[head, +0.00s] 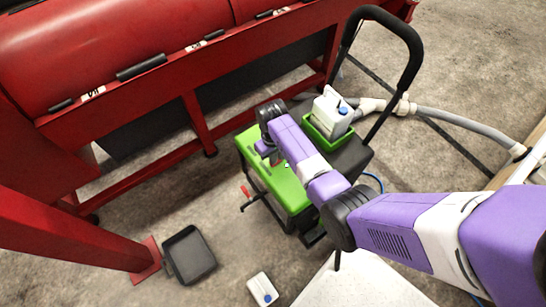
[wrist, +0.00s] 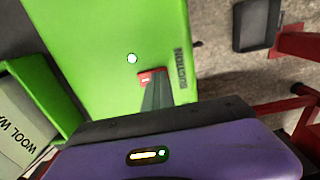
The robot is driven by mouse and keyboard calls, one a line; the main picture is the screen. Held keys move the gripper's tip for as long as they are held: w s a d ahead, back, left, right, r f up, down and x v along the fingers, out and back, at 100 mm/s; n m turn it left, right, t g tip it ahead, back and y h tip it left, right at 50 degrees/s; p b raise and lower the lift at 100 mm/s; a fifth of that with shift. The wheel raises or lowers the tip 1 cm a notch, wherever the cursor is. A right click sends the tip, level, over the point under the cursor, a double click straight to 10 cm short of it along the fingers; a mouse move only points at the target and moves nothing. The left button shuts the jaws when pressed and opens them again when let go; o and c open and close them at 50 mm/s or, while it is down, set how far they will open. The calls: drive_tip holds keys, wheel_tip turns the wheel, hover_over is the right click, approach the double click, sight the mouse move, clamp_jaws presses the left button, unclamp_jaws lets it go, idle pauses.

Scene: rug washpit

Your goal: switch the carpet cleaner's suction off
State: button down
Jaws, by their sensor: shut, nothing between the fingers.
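The carpet cleaner (head: 290,188) is a green-topped machine with a black push handle, standing on the floor. In the wrist view its green top (wrist: 105,40) bears the word SUCTION, a small red switch (wrist: 151,75) and a round, bright indicator light (wrist: 132,58). My gripper (wrist: 154,88) is shut and empty, its fingertips over or right at the switch and covering part of it. I cannot tell whether they touch it or which way the switch is tipped. In the head view my arm reaches over the green top and hides part of it.
Red machinery (head: 120,50) stands at the left and back.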

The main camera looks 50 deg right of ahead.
drive_tip(key=shift+s+d+f, duration=0.45)
drive_tip(key=shift+s+d, duration=0.05)
drive_tip(key=shift+d, duration=0.4)
drive_tip(key=r+p, duration=0.3)
drive_tip(key=a+r+p, duration=0.1)
drive_tip(key=r+p, duration=0.1)
drive_tip(key=shift+w+r, duration=0.25)
drive_tip(key=shift+w, duration=0.15)
wheel_tip(320, 180, up, 10)
drive_tip(key=shift+f+p, duration=0.25)
drive_tip(key=shift+p, duration=0.2)
drive_tip(key=shift+w+a, duration=0.1)
drive_tip(key=shift+w, duration=0.05)
